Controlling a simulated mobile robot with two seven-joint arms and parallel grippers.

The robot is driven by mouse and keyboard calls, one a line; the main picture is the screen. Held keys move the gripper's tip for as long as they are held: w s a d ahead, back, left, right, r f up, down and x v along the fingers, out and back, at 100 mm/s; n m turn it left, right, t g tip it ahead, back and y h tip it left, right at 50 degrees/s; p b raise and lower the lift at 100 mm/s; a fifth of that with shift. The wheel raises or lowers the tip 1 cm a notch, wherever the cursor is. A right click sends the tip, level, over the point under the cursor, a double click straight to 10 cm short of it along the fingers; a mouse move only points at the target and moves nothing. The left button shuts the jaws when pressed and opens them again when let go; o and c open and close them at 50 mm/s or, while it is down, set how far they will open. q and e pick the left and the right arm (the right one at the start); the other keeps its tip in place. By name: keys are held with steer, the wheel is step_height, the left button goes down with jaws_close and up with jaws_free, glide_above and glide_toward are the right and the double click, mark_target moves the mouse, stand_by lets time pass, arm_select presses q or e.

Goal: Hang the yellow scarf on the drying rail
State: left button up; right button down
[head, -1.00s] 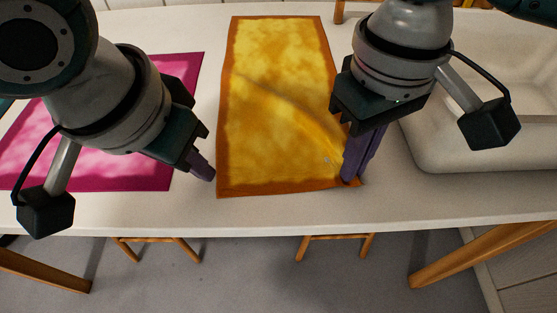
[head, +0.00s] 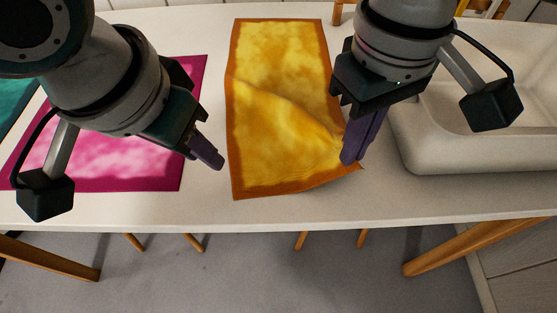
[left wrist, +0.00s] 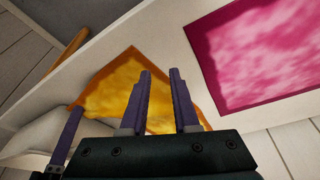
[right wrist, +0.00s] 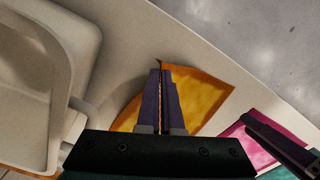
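The yellow scarf (head: 275,70) with an orange border lies on the white table, its near right part lifted into a fold. My right gripper (head: 350,162) is shut on the scarf's near right corner; in the right wrist view its fingers (right wrist: 160,98) are close together with the scarf's edge between them. My left gripper (head: 220,165) is to the left of the scarf's near left corner, empty. In the left wrist view its fingers (left wrist: 160,75) stand apart, with the scarf (left wrist: 115,85) beyond them. I cannot make out the drying rail in any view.
A pink scarf (head: 120,150) with a magenta border lies flat at the left. A white basin (head: 450,150) stands at the right. Bare table (head: 212,100) shows between the scarves.

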mark_target(242, 180)
arm_select(q)
steer(key=o, duration=0.7)
steer(key=shift+c, duration=1)
steer(key=s, duration=0.1)
steer(key=s+d+t, duration=0.1)
steer(key=s, duration=0.1)
steer(key=s+d+t+h, duration=0.1)
steer(key=shift+s+d+f, duration=0.2)
steer(key=shift+s+d, duration=0.05)
steer(key=shift+s, duration=0.1)
steer(key=shift+c, duration=0.6)
steer(key=s+a+r+n+t, duration=0.1)
steer(key=s+r+n+t, duration=0.1)
steer(key=s+r+t, duration=0.1)
steer(key=x, duration=0.9)
steer(key=shift+w+f, duration=0.1)
steer(key=shift+f, duration=0.25)
steer(key=shift+f, duration=0.1)
steer(key=shift+c, duration=0.3)
